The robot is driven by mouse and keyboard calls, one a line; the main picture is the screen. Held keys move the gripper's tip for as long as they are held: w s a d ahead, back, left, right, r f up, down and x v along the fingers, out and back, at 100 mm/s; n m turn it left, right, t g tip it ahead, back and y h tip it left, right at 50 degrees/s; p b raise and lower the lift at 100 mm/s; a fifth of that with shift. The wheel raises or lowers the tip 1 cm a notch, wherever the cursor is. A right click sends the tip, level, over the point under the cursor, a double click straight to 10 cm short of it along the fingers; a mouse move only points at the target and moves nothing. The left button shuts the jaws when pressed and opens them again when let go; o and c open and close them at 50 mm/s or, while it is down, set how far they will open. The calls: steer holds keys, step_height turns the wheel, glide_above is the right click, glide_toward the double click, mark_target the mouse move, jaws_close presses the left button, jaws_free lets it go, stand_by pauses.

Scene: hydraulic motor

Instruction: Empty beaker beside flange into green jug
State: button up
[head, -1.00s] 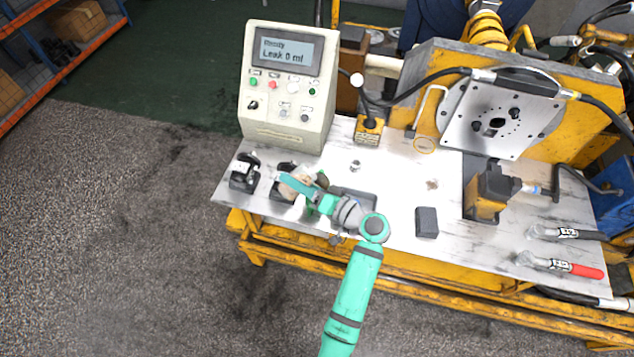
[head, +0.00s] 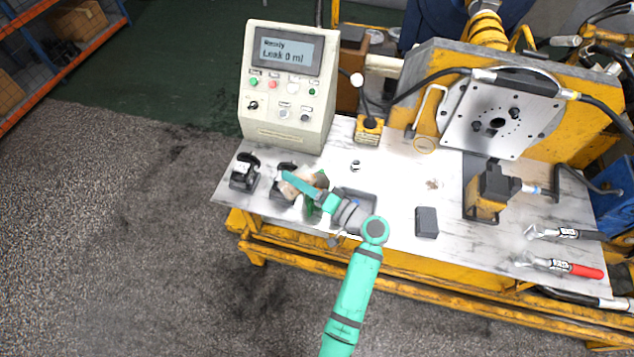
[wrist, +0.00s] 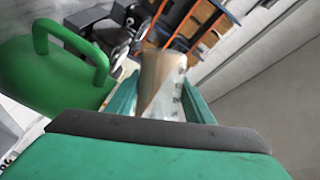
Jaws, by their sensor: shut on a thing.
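My gripper (head: 306,186) is shut on a clear beaker (wrist: 160,85) with brown liquid in it, its green fingers on both sides of the beaker in the wrist view (wrist: 158,98). The beaker looks tilted, with the liquid edge running diagonally along its wall. The green jug (wrist: 50,75) with its looped handle stands close to the left of the beaker in the wrist view. In the head view the jug (head: 313,212) is mostly hidden under my gripper. I cannot tell whether liquid is passing into it. The metal flange plate (head: 485,140) is at the right.
A control box (head: 290,85) reading "Leak 0 ml" stands behind. Black parts (head: 244,172) sit at the bench's left end. A dark grey block (head: 427,222), a yellow-black unit (head: 487,192) and a red-handled tool (head: 585,271) occupy the right. The bench middle (head: 395,200) is fairly clear.

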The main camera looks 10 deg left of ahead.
steer(key=shift+m, duration=0.3)
steer(key=shift+w+d+m+y, duration=0.1)
steer(key=shift+m+y, duration=0.2)
steer(key=shift+m, duration=0.2)
steer(key=shift+m, duration=0.6)
steer(key=shift+d, duration=0.1)
steer(key=shift+w+d+m+t+y, duration=0.1)
steer(key=shift+w+m+t+y, duration=0.05)
steer(key=shift+m+t+y, duration=0.3)
steer(key=shift+m, duration=0.25)
